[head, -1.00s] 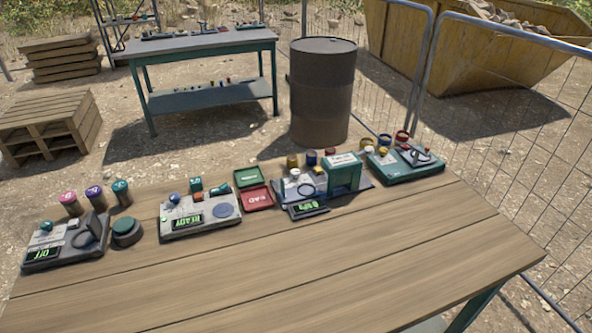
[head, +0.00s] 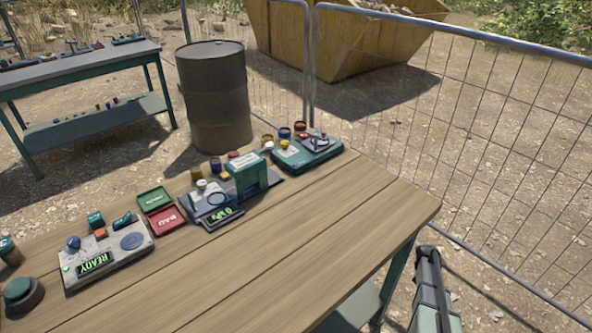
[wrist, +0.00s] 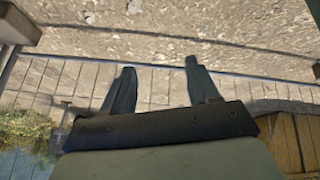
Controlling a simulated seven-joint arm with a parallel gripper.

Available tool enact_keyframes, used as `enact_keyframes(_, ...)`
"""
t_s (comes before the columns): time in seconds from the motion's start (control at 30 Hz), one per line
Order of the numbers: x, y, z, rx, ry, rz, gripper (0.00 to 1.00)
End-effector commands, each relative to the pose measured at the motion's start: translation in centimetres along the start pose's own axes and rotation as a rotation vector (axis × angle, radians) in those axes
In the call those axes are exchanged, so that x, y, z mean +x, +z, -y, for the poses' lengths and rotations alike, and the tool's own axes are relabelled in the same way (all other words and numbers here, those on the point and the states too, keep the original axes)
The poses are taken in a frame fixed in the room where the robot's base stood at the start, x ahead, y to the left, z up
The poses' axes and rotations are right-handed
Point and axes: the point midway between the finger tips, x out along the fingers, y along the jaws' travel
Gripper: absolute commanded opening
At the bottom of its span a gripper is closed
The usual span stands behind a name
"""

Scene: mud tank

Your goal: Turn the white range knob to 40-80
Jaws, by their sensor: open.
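Several instrument units stand along the far edge of the wooden table (head: 280,250). A small white knob-like part (head: 201,184) shows on the grey unit with the green box (head: 248,175) and a lit green display (head: 222,218). Whether it is the range knob, and any range marks, are too small to tell. A green unit (head: 308,155) with a small dial stands at the far right corner. My gripper (wrist: 160,72) is open and empty in the wrist view, over ground and fence, away from the units.
A grey unit reading READY (head: 95,262) and a dark round button (head: 20,293) stand at left. A green tray (head: 154,199) and a red tray (head: 167,221) lie between units. A wire fence (head: 470,130) stands at right. The table's near part is bare.

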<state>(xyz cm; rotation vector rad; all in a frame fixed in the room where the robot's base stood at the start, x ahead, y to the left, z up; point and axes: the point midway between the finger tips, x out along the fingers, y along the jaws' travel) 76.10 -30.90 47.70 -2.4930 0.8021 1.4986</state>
Motion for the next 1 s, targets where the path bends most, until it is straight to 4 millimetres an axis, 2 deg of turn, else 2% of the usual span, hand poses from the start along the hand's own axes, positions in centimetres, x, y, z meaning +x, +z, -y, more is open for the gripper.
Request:
enact_keyframes(0.03, 0.7, -2.9, 0.2, -0.045, -0.015, -0.025, 0.60)
enact_keyframes(0.23, 0.9, -12.9, 0.4, -0.280, -0.060, -0.132, 0.60)
enact_keyframes(0.4, -0.9, -22.0, -0.3, -0.477, -0.061, -0.240, 0.60)
enact_keyframes(0.47, -2.1, -24.6, -0.8, -0.529, -0.053, -0.272, 0.60)
enact_keyframes(0.57, -4.8, -28.3, -2.0, -0.596, -0.031, -0.315, 0.60)
enact_keyframes(0.7, -9.9, -32.5, -3.7, -0.648, 0.004, -0.358, 0.60)
enact_keyframes(0.87, -16.7, -35.4, -4.5, -0.648, 0.021, -0.381, 0.60)
enact_keyframes(1.0, -22.4, -36.7, -2.6, -0.614, -0.017, -0.385, 0.60)
